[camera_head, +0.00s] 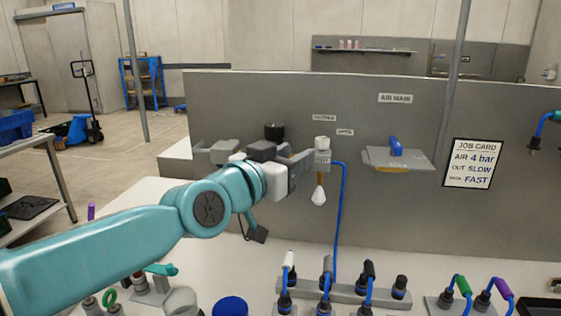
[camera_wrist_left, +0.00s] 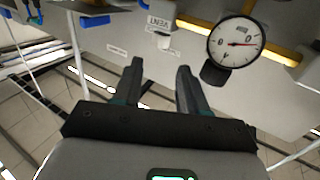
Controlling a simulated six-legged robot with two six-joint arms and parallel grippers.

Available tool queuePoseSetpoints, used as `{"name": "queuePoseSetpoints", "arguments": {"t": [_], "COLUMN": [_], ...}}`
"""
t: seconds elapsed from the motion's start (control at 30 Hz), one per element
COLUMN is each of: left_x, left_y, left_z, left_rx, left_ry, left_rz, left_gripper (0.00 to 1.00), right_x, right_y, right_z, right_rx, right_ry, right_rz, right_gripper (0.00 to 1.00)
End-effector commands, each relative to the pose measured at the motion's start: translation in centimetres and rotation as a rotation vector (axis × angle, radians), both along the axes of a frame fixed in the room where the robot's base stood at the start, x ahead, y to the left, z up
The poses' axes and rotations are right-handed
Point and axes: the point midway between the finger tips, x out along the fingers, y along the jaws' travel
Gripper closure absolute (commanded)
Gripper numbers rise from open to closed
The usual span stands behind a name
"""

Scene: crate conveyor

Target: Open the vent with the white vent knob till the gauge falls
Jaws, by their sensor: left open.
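The white vent knob (camera_head: 322,143) sits on top of a small grey block on the grey panel. My right gripper is out of view.
A blue handle (camera_head: 396,146) is on the air main, right of the vent. A white bulb (camera_head: 319,195) hangs below the vent block, and a blue hose (camera_head: 340,215) runs down beside it. A job card (camera_head: 473,164) is on the panel. Hose fittings (camera_head: 368,283) line the bench.

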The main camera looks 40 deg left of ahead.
Motion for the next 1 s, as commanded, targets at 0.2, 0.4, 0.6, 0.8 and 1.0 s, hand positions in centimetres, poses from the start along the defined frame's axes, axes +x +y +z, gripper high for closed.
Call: {"name": "queuePoseSetpoints", "arguments": {"t": [0.2, 0.4, 0.6, 0.8, 1.0], "left_x": [-3.0, -3.5, -3.5, -4.2, -3.7], "left_y": [-0.3, -0.3, -0.3, 1.9, 5.9], "left_z": [0.0, -0.1, 0.0, 3.5, 3.9], "left_rx": [0.000, -0.001, 0.003, -0.010, -0.175], "left_ry": [0.000, 0.001, 0.000, -0.198, -0.382], "left_rz": [0.001, 0.000, 0.000, 0.120, 0.461], "left_gripper": [0.58, 0.58, 0.43, 0.43, 0.43], "right_x": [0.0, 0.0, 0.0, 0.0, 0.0], "right_y": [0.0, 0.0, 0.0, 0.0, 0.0], "right_z": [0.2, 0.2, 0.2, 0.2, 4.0], "right_rx": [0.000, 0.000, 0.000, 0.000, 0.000], "right_ry": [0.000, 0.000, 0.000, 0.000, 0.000], "right_rz": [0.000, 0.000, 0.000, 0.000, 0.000], "right_gripper": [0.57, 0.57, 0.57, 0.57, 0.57]}}
